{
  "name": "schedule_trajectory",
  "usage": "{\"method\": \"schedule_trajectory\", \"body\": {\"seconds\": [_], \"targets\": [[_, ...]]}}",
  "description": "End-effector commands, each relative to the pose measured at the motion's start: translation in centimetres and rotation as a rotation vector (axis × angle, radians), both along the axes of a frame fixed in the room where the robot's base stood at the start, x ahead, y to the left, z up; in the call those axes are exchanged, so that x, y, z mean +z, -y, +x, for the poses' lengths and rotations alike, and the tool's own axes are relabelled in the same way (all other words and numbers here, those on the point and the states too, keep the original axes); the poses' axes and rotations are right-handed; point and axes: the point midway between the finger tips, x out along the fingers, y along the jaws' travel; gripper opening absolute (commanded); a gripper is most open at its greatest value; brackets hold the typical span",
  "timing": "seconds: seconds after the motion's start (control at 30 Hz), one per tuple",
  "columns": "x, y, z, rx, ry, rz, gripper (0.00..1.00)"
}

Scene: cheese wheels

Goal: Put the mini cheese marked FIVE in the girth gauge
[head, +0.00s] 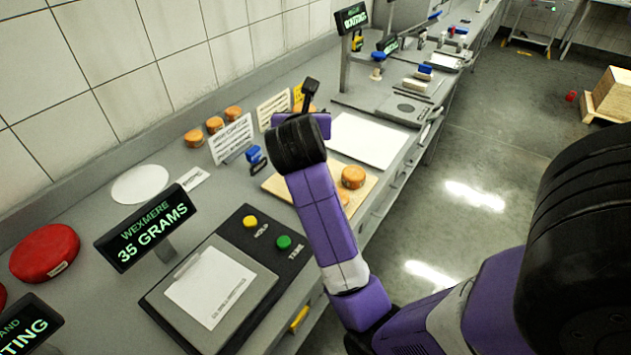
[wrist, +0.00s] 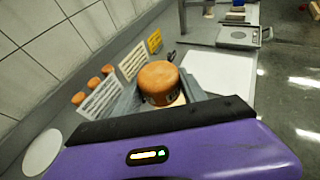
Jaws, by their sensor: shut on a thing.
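My gripper (wrist: 160,100) is shut on a small orange-brown mini cheese (wrist: 158,76) and holds it upright above the counter. Dark marks show low on its side, but I cannot read them. In the head view my gripper (head: 309,92) is beyond my dark wrist, which hides most of the held cheese. A small blue device with a dark loop (head: 254,156) stands on the counter left of my wrist. I cannot tell whether it is the girth gauge. More mini cheeses (head: 353,177) sit on a wooden board (head: 367,190) at the right, partly behind my arm.
Several mini cheeses (head: 214,124) stand along the wall behind a printed card (head: 232,138). A scale (head: 210,288) with a display reading 35 GRAMS (head: 146,228) is in front. A red cheese wheel (head: 44,252) lies left. A white sheet (head: 365,140) is bare.

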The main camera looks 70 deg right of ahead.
Motion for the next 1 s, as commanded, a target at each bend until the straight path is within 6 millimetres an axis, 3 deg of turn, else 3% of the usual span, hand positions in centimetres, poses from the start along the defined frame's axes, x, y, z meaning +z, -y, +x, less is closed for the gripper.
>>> {"method": "schedule_trajectory", "body": {"seconds": [0.5, 0.63, 0.87, 1.0], "targets": [[-12.3, -0.1, 0.0, 0.004, -0.005, 0.001, 0.06], [-14.1, -0.1, 0.1, 0.004, -0.003, 0.000, 0.06], [-15.4, -0.1, 0.1, 0.004, -0.001, 0.001, 0.06], [-17.4, -0.1, 0.1, 0.004, -0.002, 0.001, 0.06]]}}
